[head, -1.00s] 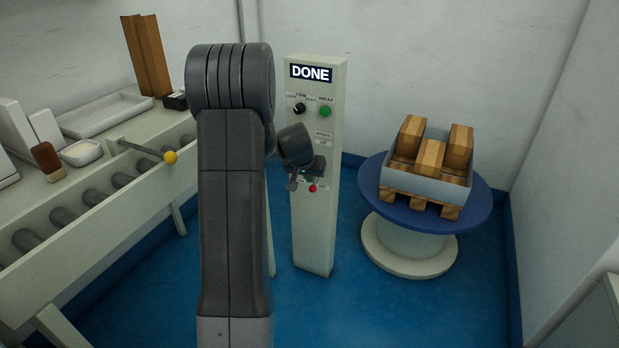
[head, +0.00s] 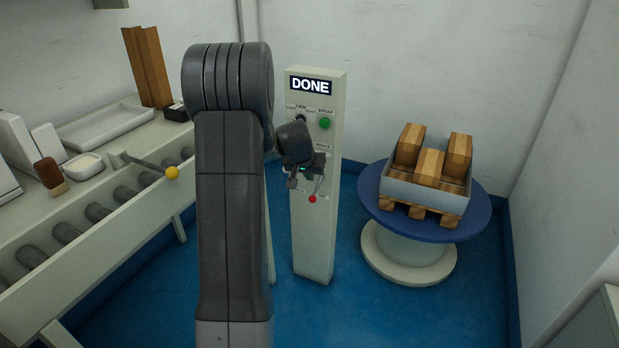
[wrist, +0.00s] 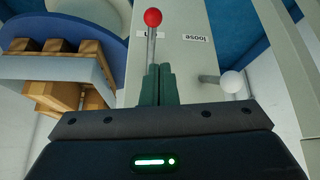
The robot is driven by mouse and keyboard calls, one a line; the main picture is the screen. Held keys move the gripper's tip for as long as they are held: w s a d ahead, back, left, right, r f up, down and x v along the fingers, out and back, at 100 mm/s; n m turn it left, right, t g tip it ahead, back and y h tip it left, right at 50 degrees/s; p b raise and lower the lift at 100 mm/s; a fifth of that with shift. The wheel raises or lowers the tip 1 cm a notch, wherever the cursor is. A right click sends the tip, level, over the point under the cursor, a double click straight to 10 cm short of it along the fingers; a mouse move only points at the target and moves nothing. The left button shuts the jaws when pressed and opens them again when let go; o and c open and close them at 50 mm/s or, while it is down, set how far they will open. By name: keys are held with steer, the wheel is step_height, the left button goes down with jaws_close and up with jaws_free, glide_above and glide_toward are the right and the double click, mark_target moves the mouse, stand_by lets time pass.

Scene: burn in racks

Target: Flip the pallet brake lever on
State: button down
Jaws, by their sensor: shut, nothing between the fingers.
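The red-tipped lever (head: 312,198) is low on the front of the control post (head: 313,240), below my gripper. In the wrist view the red ball (wrist: 152,17) tops a thin metal stem. A label reading "loose" (wrist: 195,38) is beside it, and another label is partly hidden behind the stem. My gripper (head: 304,178) is close in front of the post. Its dark green fingers (wrist: 158,84) are shut and empty, in line with the stem in the wrist view. Whether they touch the stem I cannot tell.
A white ball knob (wrist: 232,82) shows beside my fingers. The post also has a green button (head: 325,123) and a "DONE" display (head: 311,86). A blue turntable (head: 478,222) with a loaded pallet stands right; a roller conveyor (head: 120,210) is left.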

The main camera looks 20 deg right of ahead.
steer(key=s+a+r, duration=0.1)
steer(key=s+a, duration=0.5)
steer(key=a, duration=0.1)
steer(key=shift+s+b, duration=0.25)
steer(key=shift+b, duration=0.15)
steer(key=shift+w+r, duration=0.1)
steer(key=w+d+f, duration=0.1)
steer(key=w+d, duration=0.3)
steer(key=w+d+f+b, duration=0.1)
steer(key=w+d, duration=0.1)
steer(key=d, duration=0.1)
steer(key=shift+f, duration=0.3)
steer(key=shift+s+a+f, duration=0.1)
steer(key=shift+s+f, duration=0.15)
steer(key=shift+f, duration=0.2)
steer(key=shift+r, duration=0.15)
